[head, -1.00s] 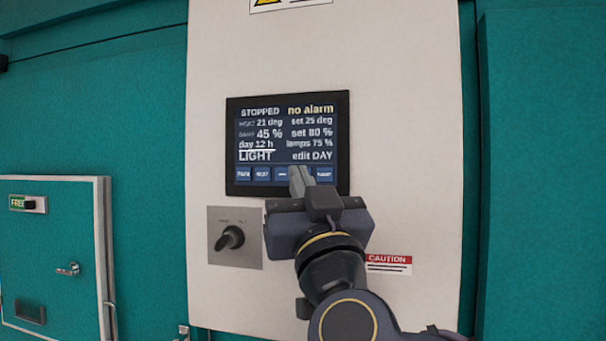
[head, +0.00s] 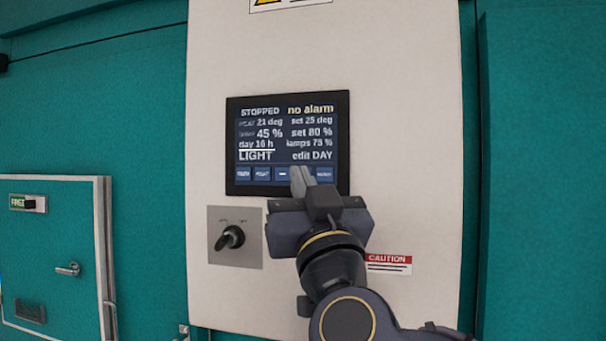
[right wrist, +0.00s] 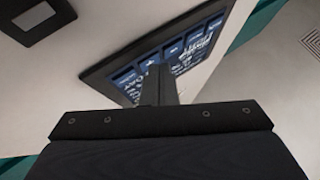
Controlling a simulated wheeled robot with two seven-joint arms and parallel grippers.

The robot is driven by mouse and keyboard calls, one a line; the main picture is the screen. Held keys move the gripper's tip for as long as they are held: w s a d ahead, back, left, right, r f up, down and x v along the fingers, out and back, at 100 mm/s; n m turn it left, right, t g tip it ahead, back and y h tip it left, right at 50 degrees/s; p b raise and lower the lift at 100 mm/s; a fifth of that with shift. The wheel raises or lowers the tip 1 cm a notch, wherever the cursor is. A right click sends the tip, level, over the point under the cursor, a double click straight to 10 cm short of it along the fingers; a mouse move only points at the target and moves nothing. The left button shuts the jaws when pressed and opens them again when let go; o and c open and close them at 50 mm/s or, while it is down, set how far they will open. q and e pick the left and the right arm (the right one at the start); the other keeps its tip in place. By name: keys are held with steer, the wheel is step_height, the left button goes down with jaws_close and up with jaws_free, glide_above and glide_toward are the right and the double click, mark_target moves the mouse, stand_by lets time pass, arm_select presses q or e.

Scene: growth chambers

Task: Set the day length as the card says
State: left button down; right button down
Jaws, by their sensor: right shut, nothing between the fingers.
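The control screen (head: 287,135) is on a pale panel in the head view. It reads STOPPED, no alarm, 45 %, set 25 deg, set 80 %, LIGHT and edit DAY. The underlined day line reads what looks like 16 h. A row of blue buttons (head: 262,174) runs along its bottom. My right gripper (head: 302,178) is shut and empty, its tips over the button row, right of the minus button, hiding the button there. The right wrist view shows the fingers (right wrist: 158,82) at the screen (right wrist: 190,48); contact cannot be told. No card is in view. My left gripper is not in view.
A rotary switch (head: 230,238) on a grey plate sits below left of the screen. A red CAUTION label (head: 388,263) is below right. A teal door (head: 55,255) with a handle and a FREE sign (head: 28,203) stands at the left.

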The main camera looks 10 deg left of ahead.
steer(key=shift+s, duration=0.7)
steer(key=s+p, duration=0.1)
steer(key=s, duration=0.4)
steer(key=shift+a, duration=0.1)
stand_by(0.4)
